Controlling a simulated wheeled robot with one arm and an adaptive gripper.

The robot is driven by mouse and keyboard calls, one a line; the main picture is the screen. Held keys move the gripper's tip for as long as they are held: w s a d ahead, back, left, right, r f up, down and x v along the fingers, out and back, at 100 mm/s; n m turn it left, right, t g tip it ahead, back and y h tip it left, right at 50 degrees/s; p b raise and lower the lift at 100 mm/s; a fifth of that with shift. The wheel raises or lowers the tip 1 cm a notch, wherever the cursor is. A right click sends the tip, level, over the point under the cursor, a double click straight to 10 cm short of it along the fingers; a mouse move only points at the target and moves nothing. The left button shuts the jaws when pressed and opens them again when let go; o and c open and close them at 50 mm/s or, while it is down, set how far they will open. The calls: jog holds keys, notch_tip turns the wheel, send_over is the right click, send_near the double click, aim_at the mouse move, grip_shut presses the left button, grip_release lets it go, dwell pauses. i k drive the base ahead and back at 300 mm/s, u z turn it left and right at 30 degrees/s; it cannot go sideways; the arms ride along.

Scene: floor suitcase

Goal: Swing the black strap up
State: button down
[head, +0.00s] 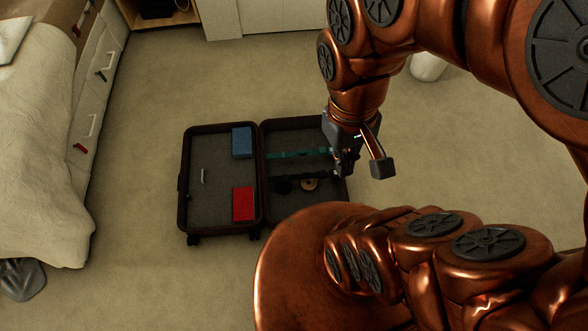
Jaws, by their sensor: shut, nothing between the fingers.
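An open suitcase (184,160) lies flat on the carpet, with its two halves side by side. The black strap (284,186) looks like a dark band low in the right half; it is hard to tell from the dark lining, and its right end is unclear near my gripper. My gripper (341,171) is shut and empty, over the right edge of the suitcase's right half. I cannot tell whether it touches the strap. A teal strap (293,154) crosses the same half above the black one, and its right end reaches toward my gripper.
The left half holds a blue box (241,142), a red box (243,204) and a small pale object (203,176). A round tan object (309,184) lies in the right half. A bed (40,140) with drawers stands at left, and a white cylinder (428,67) stands behind my arm. Carpet around is mostly clear.

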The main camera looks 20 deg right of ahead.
aim_at(285, 178)
jog(key=k, duration=1.3)
jog(key=u, duration=0.6)
jog(key=i, duration=0.45)
jog(key=u, duration=0.8)
jog(key=i, duration=0.65)
jog(key=z, duration=0.65)
jog(key=i, duration=0.5)
jog(key=z, duration=0.6)
